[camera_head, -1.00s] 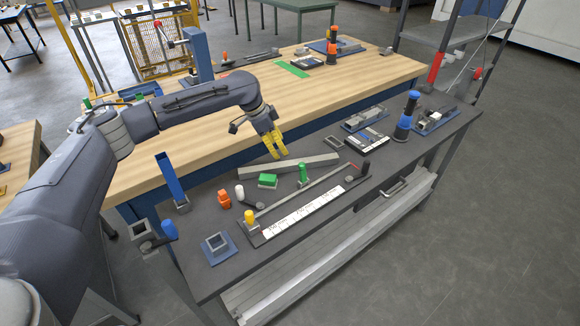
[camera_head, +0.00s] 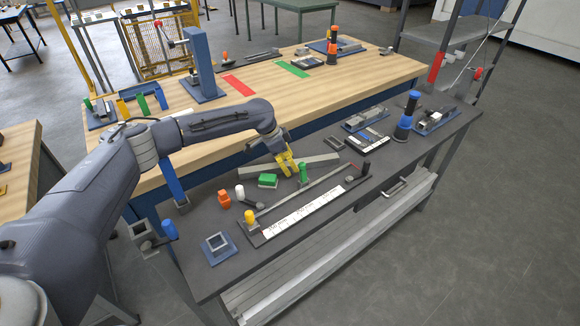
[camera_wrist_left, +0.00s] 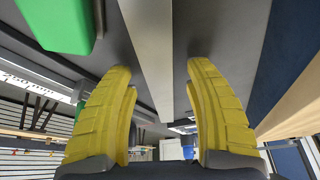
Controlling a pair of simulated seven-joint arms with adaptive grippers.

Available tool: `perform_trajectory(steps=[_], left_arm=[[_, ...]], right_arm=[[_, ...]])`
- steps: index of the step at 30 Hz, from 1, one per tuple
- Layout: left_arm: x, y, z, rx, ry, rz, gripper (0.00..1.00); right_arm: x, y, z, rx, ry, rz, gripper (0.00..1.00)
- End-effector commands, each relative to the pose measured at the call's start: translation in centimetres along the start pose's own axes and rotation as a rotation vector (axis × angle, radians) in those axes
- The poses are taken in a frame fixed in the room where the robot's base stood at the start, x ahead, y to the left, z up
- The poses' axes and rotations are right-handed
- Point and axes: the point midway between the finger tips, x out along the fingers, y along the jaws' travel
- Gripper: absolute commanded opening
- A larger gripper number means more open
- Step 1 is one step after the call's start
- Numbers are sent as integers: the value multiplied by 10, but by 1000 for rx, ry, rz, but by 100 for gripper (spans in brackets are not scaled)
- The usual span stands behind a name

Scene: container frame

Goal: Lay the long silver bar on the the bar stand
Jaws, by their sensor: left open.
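The long silver bar (camera_head: 318,160) lies on the dark workbench near its back edge. My left gripper (camera_head: 287,172) is at the bar's middle in the head view, its yellow fingers hiding part of it. In the left wrist view, the bar (camera_wrist_left: 150,50) runs between the two open fingers (camera_wrist_left: 160,80), with gaps visible on both sides. A long fixture with a white scale strip (camera_head: 303,212), a thin rail and end posts lies in front of the bar; I cannot tell whether it is the bar stand. My right gripper is not in view.
A green block (camera_head: 267,180) and a green-topped piece (camera_head: 304,173) stand close in front of the bar. Orange (camera_head: 223,198) and white (camera_head: 240,192) pieces are to the left. A blue-and-black post (camera_head: 406,117) stands right. The wooden table (camera_head: 330,90) is behind.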

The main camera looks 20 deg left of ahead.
Motion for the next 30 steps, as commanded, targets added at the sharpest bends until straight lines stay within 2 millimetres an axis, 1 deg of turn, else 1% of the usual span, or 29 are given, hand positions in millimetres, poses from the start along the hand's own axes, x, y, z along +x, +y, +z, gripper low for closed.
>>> perform_trajectory(steps=[1,3,11,24,25,30], left_arm=[[6,1,0,1,-2,1,53],[11,0,0,1,-1,0,53],[12,0,0,1,0,-1,52],[12,0,0,1,0,-1,1],[12,0,0,1,0,-1,0],[11,0,0,1,1,-1,0]], right_arm=[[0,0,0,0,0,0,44],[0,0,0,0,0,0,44],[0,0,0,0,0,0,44],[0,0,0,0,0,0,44],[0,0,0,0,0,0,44],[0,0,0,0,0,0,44]])
